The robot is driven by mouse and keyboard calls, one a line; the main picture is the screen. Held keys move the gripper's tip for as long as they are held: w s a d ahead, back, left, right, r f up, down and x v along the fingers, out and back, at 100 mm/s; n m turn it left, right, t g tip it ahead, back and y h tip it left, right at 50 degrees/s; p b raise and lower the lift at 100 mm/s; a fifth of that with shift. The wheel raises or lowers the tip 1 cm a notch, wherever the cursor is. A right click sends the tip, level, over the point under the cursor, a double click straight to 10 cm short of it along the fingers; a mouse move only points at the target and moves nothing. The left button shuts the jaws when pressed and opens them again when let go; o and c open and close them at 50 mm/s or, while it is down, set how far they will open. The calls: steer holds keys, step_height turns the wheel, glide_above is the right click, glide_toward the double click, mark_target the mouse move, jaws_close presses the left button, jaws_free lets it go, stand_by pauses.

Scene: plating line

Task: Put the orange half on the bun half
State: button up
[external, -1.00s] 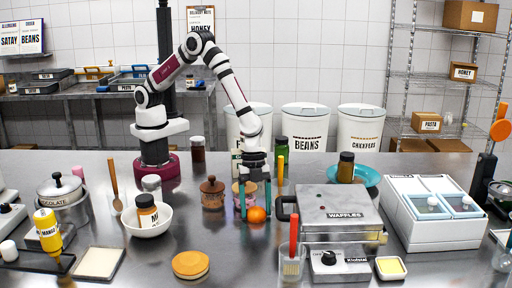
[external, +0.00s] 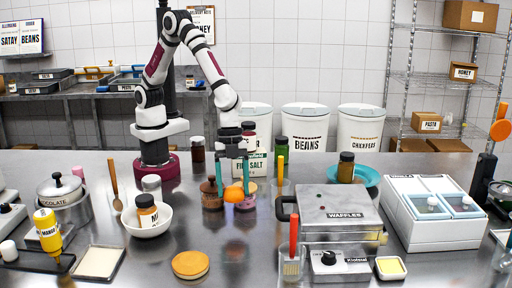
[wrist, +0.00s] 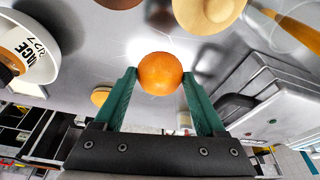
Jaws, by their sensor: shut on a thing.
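My gripper (external: 233,188) is shut on the orange half (external: 234,194), held between the green fingertips above the table. In the wrist view the orange half (wrist: 160,74) sits between the two fingers (wrist: 158,82), its rounded orange skin facing the camera. The bun half (external: 190,265) is a flat, round, golden-tan piece lying on the table at the front, left of my gripper and nearer the external camera. In the wrist view the bun half (wrist: 100,96) is partly hidden behind the left finger.
A white bowl (external: 147,222) holding a jar is to the left. The waffle maker (external: 340,206) is to the right. The table between gripper and bun half looks clear.

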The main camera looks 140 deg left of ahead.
steer(key=s+d+r, duration=0.1)
steer(key=d+r, duration=0.2)
steer(key=d, duration=1)
steer(key=s+d+r, duration=0.1)
steer(key=d+r, duration=0.2)
steer(key=d, duration=1.1)
glide_above(190, 260)
steer(key=s, duration=0.1)
steer(key=f, duration=0.7)
steer(key=shift+a, duration=0.2)
steer(key=x, duration=0.4)
steer(key=shift+s+a+f, duration=0.1)
steer(key=shift+s+a, duration=0.25)
